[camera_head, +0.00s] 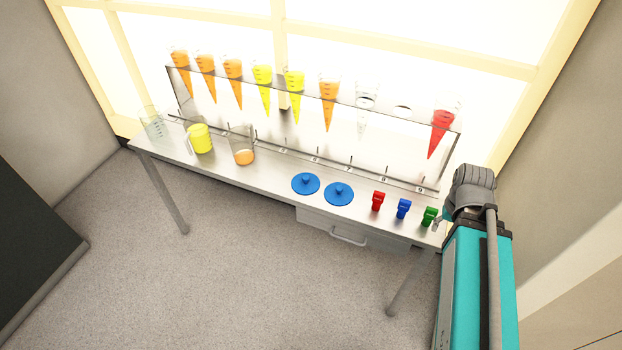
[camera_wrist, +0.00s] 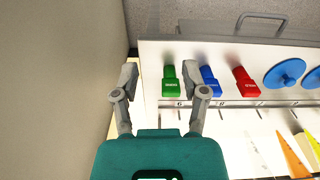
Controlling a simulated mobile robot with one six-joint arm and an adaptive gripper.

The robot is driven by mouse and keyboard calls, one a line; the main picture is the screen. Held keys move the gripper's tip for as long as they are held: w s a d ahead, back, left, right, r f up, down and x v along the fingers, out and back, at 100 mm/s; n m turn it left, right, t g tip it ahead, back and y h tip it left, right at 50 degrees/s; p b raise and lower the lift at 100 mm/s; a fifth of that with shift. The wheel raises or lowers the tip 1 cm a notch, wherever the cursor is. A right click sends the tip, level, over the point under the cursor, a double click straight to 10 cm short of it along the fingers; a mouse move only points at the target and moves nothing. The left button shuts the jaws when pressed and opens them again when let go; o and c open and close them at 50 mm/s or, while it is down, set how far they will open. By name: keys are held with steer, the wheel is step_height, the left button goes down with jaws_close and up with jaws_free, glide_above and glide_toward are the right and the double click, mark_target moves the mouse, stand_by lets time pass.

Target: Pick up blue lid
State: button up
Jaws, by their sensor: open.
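Two round blue lids with knobs lie flat on the metal table, the left one (camera_head: 305,183) and the right one (camera_head: 339,194) side by side near the front edge. In the wrist view one blue lid (camera_wrist: 285,73) shows at the right, and the other (camera_wrist: 313,78) is cut off by the right edge. My gripper (camera_wrist: 160,75) is open and empty, with its fingers to the left of the lids and near the green clip. In the head view my gripper is mostly hidden behind my arm at the table's right end.
Green (camera_head: 429,216), blue (camera_head: 403,208) and red (camera_head: 377,201) clips stand between my gripper and the lids. A rack of colored cones (camera_head: 313,79) stands behind. A beaker (camera_head: 243,157) and yellow jug (camera_head: 201,139) stand left. A wall (camera_wrist: 60,80) is close on the wrist view's left.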

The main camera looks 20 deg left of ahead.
steer(key=shift+a, duration=0.2)
